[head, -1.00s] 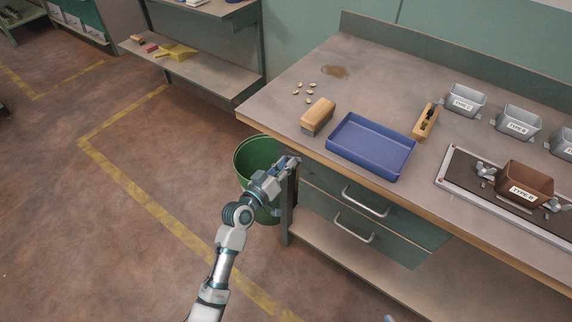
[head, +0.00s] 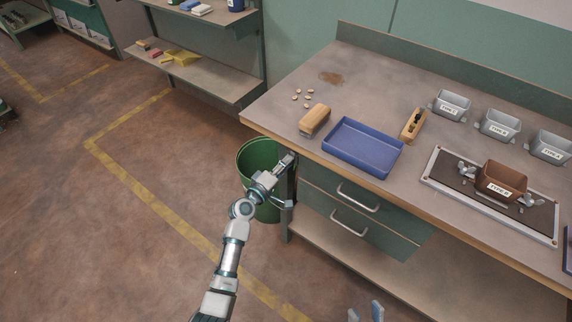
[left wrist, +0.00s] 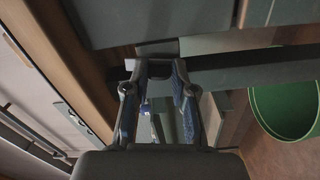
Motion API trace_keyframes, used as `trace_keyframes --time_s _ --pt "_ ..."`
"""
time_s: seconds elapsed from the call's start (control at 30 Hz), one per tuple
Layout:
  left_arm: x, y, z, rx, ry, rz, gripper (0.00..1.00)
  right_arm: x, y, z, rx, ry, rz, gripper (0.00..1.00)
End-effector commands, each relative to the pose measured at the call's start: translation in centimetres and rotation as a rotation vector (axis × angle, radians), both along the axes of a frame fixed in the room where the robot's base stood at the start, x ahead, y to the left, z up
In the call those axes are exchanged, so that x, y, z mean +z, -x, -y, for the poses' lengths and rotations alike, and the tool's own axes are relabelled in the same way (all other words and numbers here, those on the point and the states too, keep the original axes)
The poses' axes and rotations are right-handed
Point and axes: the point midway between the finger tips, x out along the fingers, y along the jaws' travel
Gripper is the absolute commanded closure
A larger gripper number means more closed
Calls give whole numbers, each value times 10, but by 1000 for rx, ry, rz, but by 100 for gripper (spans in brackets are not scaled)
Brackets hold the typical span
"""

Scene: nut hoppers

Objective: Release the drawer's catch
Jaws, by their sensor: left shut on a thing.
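The green drawers (head: 338,205), upper and lower, sit under the left part of the bench, each with a pale bar handle (head: 358,197). Both look closed. My left gripper (head: 289,160) is at the bench's left end, just below the top's edge and left of the drawer fronts. In the left wrist view its blue-padded fingers (left wrist: 160,68) reach up to a dark bar under the bench top. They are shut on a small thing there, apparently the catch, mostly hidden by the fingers. My right gripper (head: 365,312) shows only its blue fingertips at the bottom edge, apart and empty.
A green bin (head: 258,165) stands behind my left gripper, close to it; it also shows in the left wrist view (left wrist: 290,105). On the bench are a blue tray (head: 362,147), a wooden brush (head: 314,120), nuts and hoppers. A low shelf (head: 400,270) runs below the drawers.

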Motion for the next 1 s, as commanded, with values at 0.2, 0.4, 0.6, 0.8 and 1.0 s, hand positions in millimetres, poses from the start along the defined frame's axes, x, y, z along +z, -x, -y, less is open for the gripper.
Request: trace_keyframes --time_s 0.2,0.4,0.6,0.8,1.0 --pt "-1 -1 -3 6 97 -71 100 -3 -12 -3 4 29 -78 60" --pt "-2 -1 -4 7 145 -108 100 -7 -18 -5 5 44 -121 60" --pt "-3 -1 -4 8 163 -122 100 -9 -20 -5 6 48 -136 60" --pt "-4 -1 -4 8 165 -123 100 -10 -22 -5 7 49 -138 60" --pt "-4 -1 -4 8 164 -124 63 -9 -22 -5 7 49 -137 60"
